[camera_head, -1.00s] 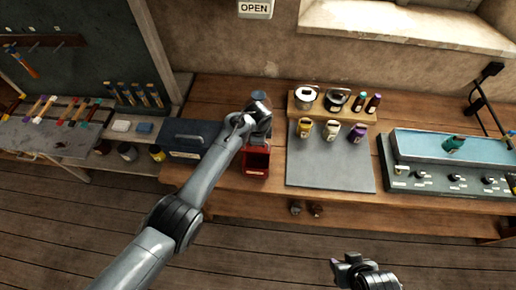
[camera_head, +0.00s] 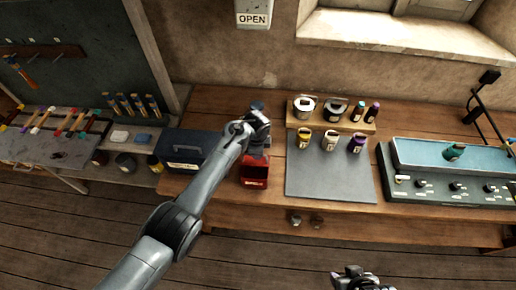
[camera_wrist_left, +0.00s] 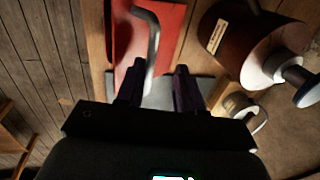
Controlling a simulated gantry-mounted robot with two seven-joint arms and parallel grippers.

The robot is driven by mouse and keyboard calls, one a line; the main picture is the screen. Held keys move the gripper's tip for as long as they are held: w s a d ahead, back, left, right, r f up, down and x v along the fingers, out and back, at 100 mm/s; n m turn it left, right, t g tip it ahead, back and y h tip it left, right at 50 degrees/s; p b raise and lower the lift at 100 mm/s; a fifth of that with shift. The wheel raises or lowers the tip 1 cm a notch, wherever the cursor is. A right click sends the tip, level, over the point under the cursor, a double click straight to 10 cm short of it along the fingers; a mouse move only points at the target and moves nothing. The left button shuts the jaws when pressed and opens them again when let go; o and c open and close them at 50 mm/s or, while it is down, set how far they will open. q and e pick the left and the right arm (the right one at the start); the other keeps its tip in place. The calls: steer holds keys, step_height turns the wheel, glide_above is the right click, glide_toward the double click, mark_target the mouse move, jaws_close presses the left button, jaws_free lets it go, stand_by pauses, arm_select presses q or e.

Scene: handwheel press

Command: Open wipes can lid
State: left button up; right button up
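My left gripper (camera_head: 258,132) is over a small red box-like holder (camera_head: 254,172) with a dark front opening. In the left wrist view, its two dark fingers (camera_wrist_left: 160,80) stand apart. A grey curved bar (camera_wrist_left: 152,45) on the red holder (camera_wrist_left: 125,30) reaches between the fingertips; contact cannot be told. A reddish-brown labelled cylinder (camera_wrist_left: 240,45) with a pale metal end is close on the right. I cannot tell which object is the wipes can. My right gripper (camera_head: 352,277) is at the bottom edge, clear of the table; its opening is unclear.
A dark blue toolbox (camera_head: 187,148) stands left of the red holder. On the right is a grey mat (camera_head: 330,183) with several small containers at its back edge. Behind it, a wooden riser (camera_head: 320,124) bears more containers. A teal-topped tray unit (camera_head: 420,155) is further right.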

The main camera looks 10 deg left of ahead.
mark_target(257, 162)
arm_select(q)
steer(key=shift+w+r, duration=0.15)
steer(key=shift+r, duration=0.05)
steer(key=shift+d+r, duration=0.1)
steer(key=shift+r, duration=0.45)
step_height(257, 162, up, 10)
steer(key=s+p, duration=0.1)
steer(key=s, duration=0.1)
steer(key=shift+f, duration=0.25)
steer(key=shift+s+f, duration=0.1)
